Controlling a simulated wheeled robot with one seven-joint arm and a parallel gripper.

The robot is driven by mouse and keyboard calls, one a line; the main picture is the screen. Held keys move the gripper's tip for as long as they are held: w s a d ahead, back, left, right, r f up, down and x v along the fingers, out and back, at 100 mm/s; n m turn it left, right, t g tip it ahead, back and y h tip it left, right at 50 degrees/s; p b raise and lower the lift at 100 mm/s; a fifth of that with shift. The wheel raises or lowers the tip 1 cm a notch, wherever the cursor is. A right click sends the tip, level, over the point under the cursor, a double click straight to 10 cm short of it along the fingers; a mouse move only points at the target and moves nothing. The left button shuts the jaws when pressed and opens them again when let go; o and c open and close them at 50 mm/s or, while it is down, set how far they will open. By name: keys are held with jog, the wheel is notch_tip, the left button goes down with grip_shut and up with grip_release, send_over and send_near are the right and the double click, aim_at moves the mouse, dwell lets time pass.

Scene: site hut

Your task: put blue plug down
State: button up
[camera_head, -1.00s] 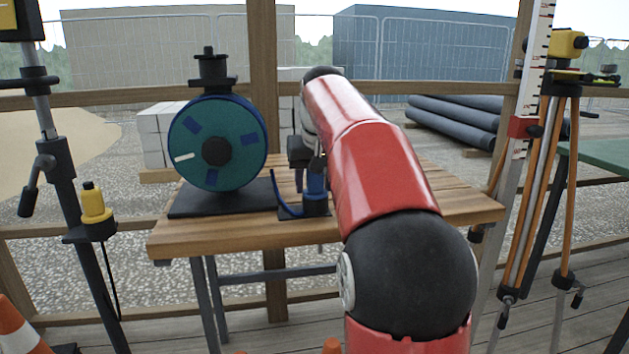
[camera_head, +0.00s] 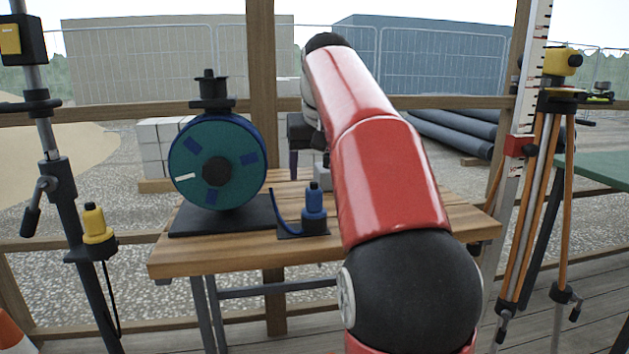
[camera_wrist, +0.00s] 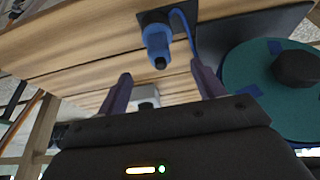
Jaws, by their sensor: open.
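The blue plug (camera_head: 314,202) stands upright on a small black plate (camera_head: 290,236) on the wooden table, with a blue cable (camera_head: 279,212) curving up beside it. In the wrist view the plug (camera_wrist: 157,42) is near the top, beyond the fingertips and clear of both fingers. My gripper (camera_wrist: 161,84) is open and empty, with its two dark purple fingers spread apart. In the head view my gripper (camera_head: 294,164) hangs above and behind the plug, partly hidden by my red arm.
A teal cable reel (camera_head: 217,163) on a black base stands left of the plug on the wooden table (camera_head: 215,254). A small grey block (camera_head: 323,172) sits behind the plug. A tripod (camera_head: 560,180) stands on the right, and a pole with a yellow device (camera_head: 95,224) on the left.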

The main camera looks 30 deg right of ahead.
jog(key=v, duration=0.3)
jog(key=shift+s+r+p, duration=0.1)
jog(key=shift+r+p, duration=0.1)
jog(key=shift+p, duration=0.1)
jog(key=s+a+f+n, duration=0.1)
jog(key=s+a+f, duration=0.4)
jog(key=s+f, duration=0.2)
jog(key=s+a+f+n+t, duration=0.1)
jog(key=s+a+f, duration=0.3)
jog(key=s+f, duration=0.4)
jog(key=s+a+f+n+y, duration=0.1)
jog(key=s+a+f, duration=0.4)
jog(key=s+f, duration=0.3)
notch_tip(320, 180, down, 3)
jog(key=shift+a+f, duration=0.2)
jog(key=shift+a, duration=0.1)
